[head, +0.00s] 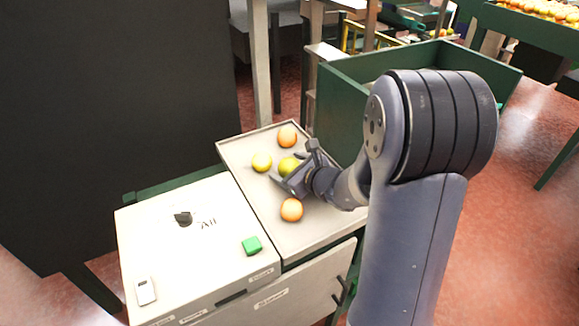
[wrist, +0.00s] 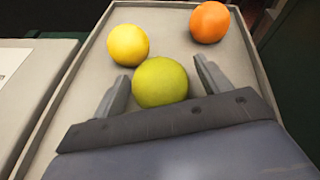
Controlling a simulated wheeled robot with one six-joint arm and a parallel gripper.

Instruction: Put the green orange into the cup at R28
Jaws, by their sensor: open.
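The green orange (wrist: 160,83) lies on the grey tray (wrist: 75,75), and it also shows in the head view (head: 288,165), partly covered by my gripper. My gripper (wrist: 158,75) is open, with one finger on each side of the green orange. I cannot tell whether the fingers touch it. In the head view my gripper (head: 287,174) reaches in from the right over the tray. No cup or R28 label can be made out in either view.
A yellow fruit (head: 261,162) lies left of the green orange. One orange (head: 287,136) lies behind it and another (head: 291,209) in front. A white surface with a green block (head: 252,245) adjoins the tray. A dark green bin (head: 340,100) stands behind right.

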